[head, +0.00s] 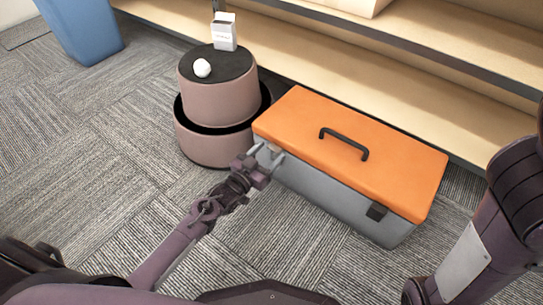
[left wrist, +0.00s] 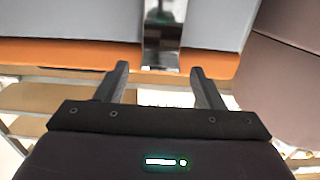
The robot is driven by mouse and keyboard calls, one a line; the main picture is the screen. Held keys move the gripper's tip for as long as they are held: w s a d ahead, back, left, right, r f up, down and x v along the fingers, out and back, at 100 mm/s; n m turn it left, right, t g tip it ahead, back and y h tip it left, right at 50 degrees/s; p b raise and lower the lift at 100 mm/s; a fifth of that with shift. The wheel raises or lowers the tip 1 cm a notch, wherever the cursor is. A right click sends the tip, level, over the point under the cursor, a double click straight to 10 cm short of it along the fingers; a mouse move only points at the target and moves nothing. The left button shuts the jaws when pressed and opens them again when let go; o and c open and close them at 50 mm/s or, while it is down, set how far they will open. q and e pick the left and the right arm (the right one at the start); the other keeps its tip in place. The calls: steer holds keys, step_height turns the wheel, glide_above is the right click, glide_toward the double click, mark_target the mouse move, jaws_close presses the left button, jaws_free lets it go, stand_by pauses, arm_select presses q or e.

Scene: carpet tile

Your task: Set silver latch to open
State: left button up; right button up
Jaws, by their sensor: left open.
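A toolbox with a grey body (head: 330,198) and a closed orange lid (head: 385,158) stands on the carpet. The silver latch (left wrist: 163,32) is on its front face; in the left wrist view it spans the grey body and the orange lid edge. In the head view my left gripper (head: 270,160) is at the left end of the toolbox front and largely covers this latch. In the left wrist view its fingers (left wrist: 160,80) are open and empty, one on each side of the latch line. I cannot tell whether they touch it. My right gripper is out of view.
A black latch (head: 376,211) is at the right of the toolbox front, and a black handle (head: 344,143) is on the lid. Wooden shelves (head: 400,97) run behind.

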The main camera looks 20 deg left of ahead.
arm_select(q)
steer(key=shift+x, duration=0.9)
jaws_close()
